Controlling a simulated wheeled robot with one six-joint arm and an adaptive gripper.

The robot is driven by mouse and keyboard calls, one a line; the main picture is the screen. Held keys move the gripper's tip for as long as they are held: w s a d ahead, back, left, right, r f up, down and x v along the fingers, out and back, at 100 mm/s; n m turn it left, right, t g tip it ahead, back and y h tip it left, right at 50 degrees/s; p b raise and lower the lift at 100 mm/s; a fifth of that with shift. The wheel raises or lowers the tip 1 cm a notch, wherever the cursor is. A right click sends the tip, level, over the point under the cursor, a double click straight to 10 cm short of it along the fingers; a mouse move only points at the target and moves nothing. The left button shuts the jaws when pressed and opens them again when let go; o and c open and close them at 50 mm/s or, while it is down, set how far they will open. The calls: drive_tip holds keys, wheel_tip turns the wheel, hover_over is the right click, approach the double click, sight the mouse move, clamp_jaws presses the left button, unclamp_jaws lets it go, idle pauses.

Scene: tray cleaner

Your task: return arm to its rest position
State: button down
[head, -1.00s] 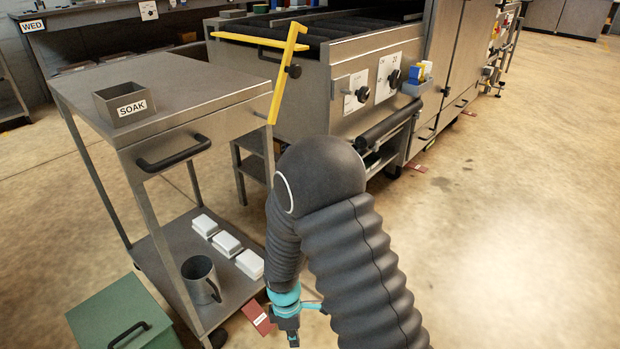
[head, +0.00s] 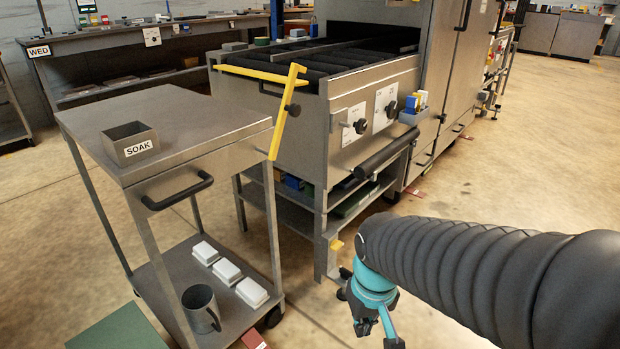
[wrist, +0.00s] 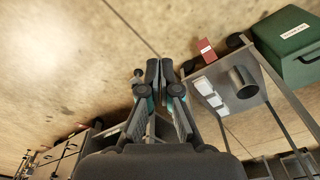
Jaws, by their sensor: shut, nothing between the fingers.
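My gripper (head: 378,335) hangs low at the end of my dark ribbed arm, in the lower right of the head view, over open floor. It is to the right of the steel cart and in front of the machine. In the wrist view my gripper (wrist: 159,68) has its two fingertips together with nothing between them. The finger ends are partly cut off by the lower edge of the head view.
A steel cart (head: 180,92) holds a box marked SOAK (head: 131,146), and below, white blocks (head: 228,271) and a metal mug (head: 200,307). The machine (head: 330,85) has a yellow bar (head: 284,112). A green box (head: 120,330) is at lower left. Floor to the right is clear.

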drive_tip(key=s+d+r+m+t+p, duration=0.1)
drive_tip(key=s+d+r+t, duration=0.1)
drive_tip(key=r, duration=0.4)
drive_tip(key=s+d+r+m+t+p, duration=0.1)
drive_tip(key=s+d+r+t, duration=0.1)
drive_tip(key=d+r, duration=0.2)
wheel_tip(320, 180, up, 2)
drive_tip(key=shift+s+d+r+m+t, duration=0.15)
drive_tip(key=shift+s+r+m+t, duration=0.05)
drive_tip(key=shift+s+m+t, duration=0.15)
idle(0.4)
